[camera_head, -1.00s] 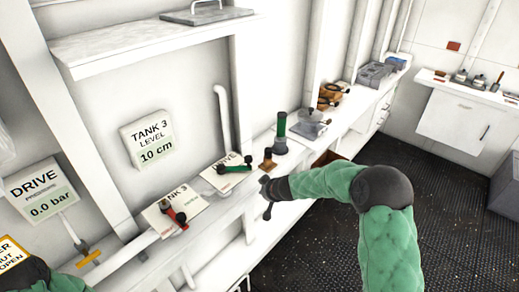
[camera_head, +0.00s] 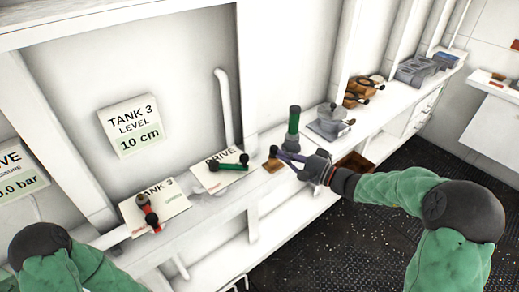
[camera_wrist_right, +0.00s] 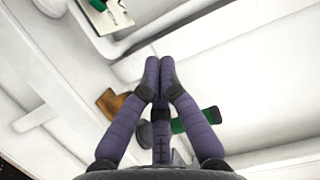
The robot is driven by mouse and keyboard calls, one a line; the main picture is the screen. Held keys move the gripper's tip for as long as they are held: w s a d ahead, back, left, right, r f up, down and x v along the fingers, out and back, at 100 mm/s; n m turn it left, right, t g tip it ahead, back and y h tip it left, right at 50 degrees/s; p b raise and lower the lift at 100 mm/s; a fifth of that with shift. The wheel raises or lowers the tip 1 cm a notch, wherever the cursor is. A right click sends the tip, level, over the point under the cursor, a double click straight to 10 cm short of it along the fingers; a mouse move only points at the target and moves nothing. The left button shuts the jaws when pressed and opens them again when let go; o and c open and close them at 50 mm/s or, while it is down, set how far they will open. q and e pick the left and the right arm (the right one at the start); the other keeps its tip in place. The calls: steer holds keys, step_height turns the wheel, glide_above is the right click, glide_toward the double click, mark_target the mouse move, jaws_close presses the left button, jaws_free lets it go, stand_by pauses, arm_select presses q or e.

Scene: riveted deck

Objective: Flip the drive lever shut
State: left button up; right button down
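The drive lever (camera_head: 231,167) is a green handle with black ends, lying nearly level across the white DRIVE plate (camera_head: 212,181) on the wall ledge. Its green part (camera_wrist_right: 97,4) just shows at the top edge of the right wrist view. My right gripper (camera_head: 279,152) is right of the lever, apart from it, near a brown block and a green-and-grey upright cylinder. In the wrist view its purple fingers (camera_wrist_right: 160,66) meet at the tips with nothing seen between them. My left arm shows at lower left, but its gripper is out of the picture.
A red-handled lever (camera_head: 148,212) sits on the TANK 3 plate (camera_head: 170,205) to the left. The brown block (camera_head: 273,162) and green-and-grey cylinder (camera_head: 293,125) stand close to my right gripper. A white pipe (camera_head: 226,105) rises behind the DRIVE plate. Dark floor lies in front.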

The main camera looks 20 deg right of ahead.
steer(key=shift+r, duration=0.2)
steer(key=w+a, duration=0.4)
steer(key=a, duration=0.4)
steer(key=shift+w+a, duration=0.15)
steer(key=shift+w, duration=0.1)
stand_by(0.4)
stand_by(0.4)
